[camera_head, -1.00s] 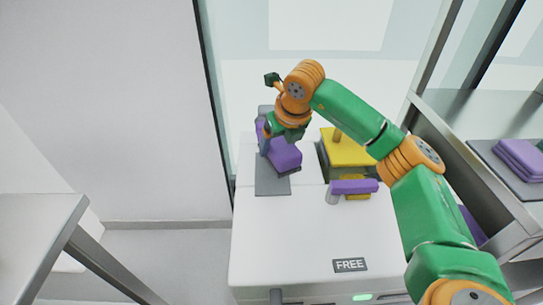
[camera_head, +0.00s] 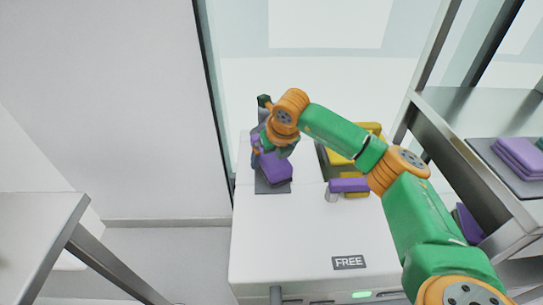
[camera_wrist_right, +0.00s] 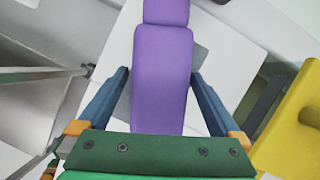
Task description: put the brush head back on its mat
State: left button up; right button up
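The brush head, seen as a purple block (camera_head: 275,168), sits at the dark grey mat (camera_head: 272,189), seemingly resting on it. In the right wrist view the purple piece (camera_wrist_right: 162,75) runs between my two blue fingers. My right gripper (camera_head: 260,157) is at the block's far left end in the head view. My own wrist hides part of the block and mat in the head view. My left gripper is not in view.
A yellow item (camera_head: 340,158) and a purple-topped grey piece (camera_head: 349,185) stand to the right on the white top (camera_head: 290,235). The front is clear around a FREE label (camera_head: 349,262). A metal shelf at right bears a purple stack (camera_head: 518,156).

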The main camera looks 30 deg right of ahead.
jog(key=v, duration=1.2)
jog(key=shift+r, duration=0.15)
